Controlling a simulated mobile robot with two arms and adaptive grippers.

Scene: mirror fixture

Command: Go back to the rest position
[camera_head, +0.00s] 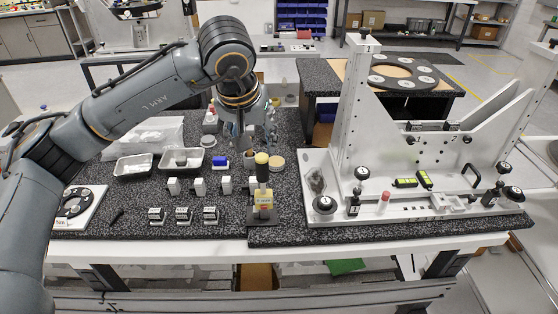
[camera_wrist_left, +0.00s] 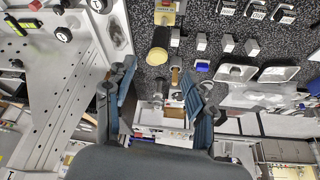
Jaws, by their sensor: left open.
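My left arm reaches in from the left in the head view. My left gripper (camera_head: 256,137) hangs over the far middle part of the dark speckled worktop, behind a black-and-yellow upright tool (camera_head: 262,188). In the left wrist view the gripper (camera_wrist_left: 158,78) has its two fingers spread wide with nothing between them. The same tool shows there beyond the fingers (camera_wrist_left: 160,40). The white mirror fixture (camera_head: 345,150) stands on the right side of the worktop, apart from the gripper. My right gripper is in neither view.
Two metal trays (camera_head: 133,165) and several small white blocks (camera_head: 198,187) lie left of the tool, with small metal parts (camera_head: 183,215) in front. A white plate with a black disc (camera_head: 78,203) sits at the left. A side table (camera_head: 317,80) stands behind.

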